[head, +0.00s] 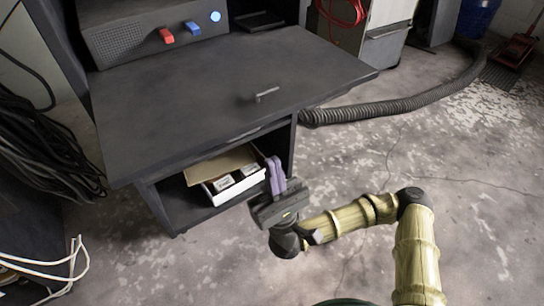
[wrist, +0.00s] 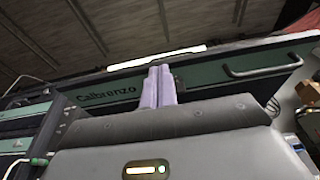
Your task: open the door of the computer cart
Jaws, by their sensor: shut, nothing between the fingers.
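The computer cart (head: 108,135) is a dark grey cabinet on the left of the head view. A wide flat dark panel (head: 205,75) juts out from it, with a small bar handle (head: 265,93) near its right side. Below the panel the lower compartment (head: 190,212) is open at the front. I cannot tell from this view which part is the door. My gripper (head: 273,163) is in front of the lower compartment's right side, below the panel's level, with its purple fingers pointing up. In the wrist view its fingers (wrist: 160,85) are together and empty.
An open box (head: 232,183) with white packages sits in the lower compartment. A unit with red and blue switches (head: 160,40) stands behind the panel. Cables (head: 40,150) hang at left. A ribbed hose (head: 400,108) lies behind. The concrete floor (head: 480,200) at right is clear.

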